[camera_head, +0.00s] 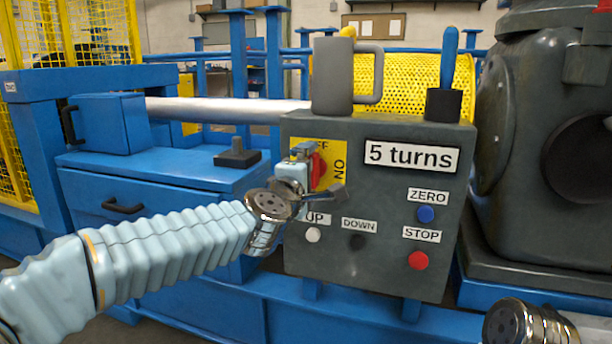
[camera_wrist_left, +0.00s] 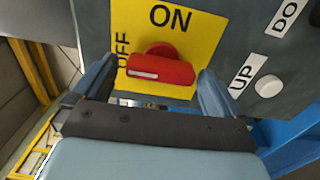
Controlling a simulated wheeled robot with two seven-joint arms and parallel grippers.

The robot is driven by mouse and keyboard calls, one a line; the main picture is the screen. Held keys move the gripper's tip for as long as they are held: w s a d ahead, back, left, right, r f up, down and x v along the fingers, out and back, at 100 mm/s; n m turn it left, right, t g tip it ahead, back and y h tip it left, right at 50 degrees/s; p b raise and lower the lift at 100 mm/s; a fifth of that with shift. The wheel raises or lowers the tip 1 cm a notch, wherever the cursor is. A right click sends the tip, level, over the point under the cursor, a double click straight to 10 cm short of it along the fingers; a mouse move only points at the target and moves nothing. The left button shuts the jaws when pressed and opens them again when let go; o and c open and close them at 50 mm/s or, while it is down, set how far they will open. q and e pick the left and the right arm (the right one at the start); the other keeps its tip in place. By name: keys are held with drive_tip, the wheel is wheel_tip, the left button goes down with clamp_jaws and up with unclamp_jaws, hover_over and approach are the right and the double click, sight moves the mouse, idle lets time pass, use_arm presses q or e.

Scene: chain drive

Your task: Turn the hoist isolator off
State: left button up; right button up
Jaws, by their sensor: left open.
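The hoist isolator is a red handle (camera_head: 318,170) on a yellow plate (camera_head: 333,150) marked ON and OFF, on the front of a grey control box (camera_head: 380,270). In the left wrist view the handle (camera_wrist_left: 160,69) lies crosswise. Its white mark is at the left end, on the side where OFF is printed; ON is printed above. My left gripper (camera_head: 316,173) is open at the plate. In the left wrist view its two fingers (camera_wrist_left: 160,82) stand either side of the handle's ends; I cannot tell whether they touch. In the head view the gripper partly covers the handle and OFF.
Below the isolator are a white UP button (camera_head: 313,235) and a dark DOWN button (camera_head: 357,242). A blue ZERO button (camera_head: 426,214) and red STOP button (camera_head: 418,260) are at right. A grey mug (camera_head: 333,80) and a black holder (camera_head: 443,105) stand on top.

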use_arm(q)
drive_tip(key=v, duration=1.3)
drive_tip(key=shift+s+p, duration=0.35)
drive_tip(key=shift+p, duration=0.05)
drive_tip(key=shift+a, duration=0.1)
